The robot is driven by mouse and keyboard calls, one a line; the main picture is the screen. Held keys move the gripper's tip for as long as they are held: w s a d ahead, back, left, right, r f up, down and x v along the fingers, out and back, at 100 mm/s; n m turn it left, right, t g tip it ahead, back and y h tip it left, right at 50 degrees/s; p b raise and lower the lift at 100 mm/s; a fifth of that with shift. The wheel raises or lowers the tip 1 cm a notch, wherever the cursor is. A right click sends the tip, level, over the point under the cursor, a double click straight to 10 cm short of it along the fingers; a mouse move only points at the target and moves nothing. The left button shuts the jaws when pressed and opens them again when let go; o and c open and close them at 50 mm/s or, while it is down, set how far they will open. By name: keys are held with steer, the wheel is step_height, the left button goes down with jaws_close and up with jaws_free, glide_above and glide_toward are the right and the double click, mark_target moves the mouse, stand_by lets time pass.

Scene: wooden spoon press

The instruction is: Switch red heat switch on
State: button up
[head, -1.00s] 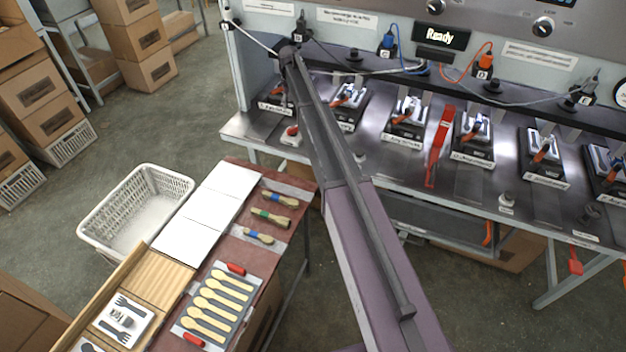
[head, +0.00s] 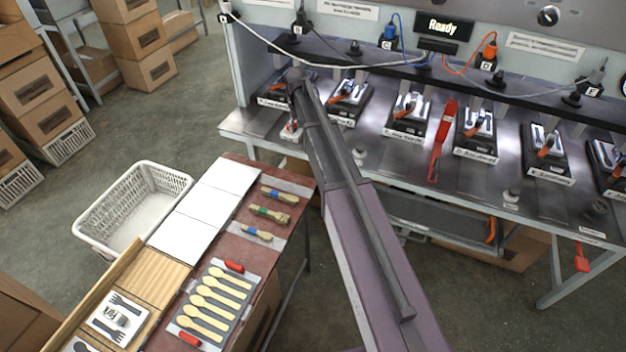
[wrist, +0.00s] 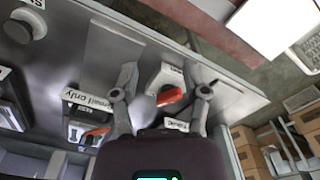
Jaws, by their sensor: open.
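A white switch housing with a red lever (wrist: 169,96) sits on the metal bench near its front edge in the wrist view. It has a label whose text I cannot read. In the head view a small white and red piece at the bench's left front (head: 291,132) looks like this switch, partly covered. My gripper (wrist: 162,94) is open and empty, its fingers on either side of the housing and lever. I cannot tell whether a finger touches it. In the head view my arm hides most of the gripper.
Several presses with orange handles stand in a row on the metal bench (head: 380,160); a tall red lever (head: 441,140) stands among them. Cables hang from the back panel. A side table (head: 262,165) holds wooden spoons, and a white basket (head: 133,205) stands beside it.

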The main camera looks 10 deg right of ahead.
steer(key=s+f+b, duration=0.2)
steer(key=s, duration=0.7)
steer(key=s+f+b, duration=0.2)
steer(key=s, duration=0.8)
steer(key=shift+f, duration=0.3)
steer(key=shift+s, duration=0.2)
steer(key=s, duration=1.1)
steer(key=shift+s+n, duration=0.35)
steer(key=shift+n, duration=0.05)
steer(key=shift+s, duration=0.15)
stand_by(1.1)
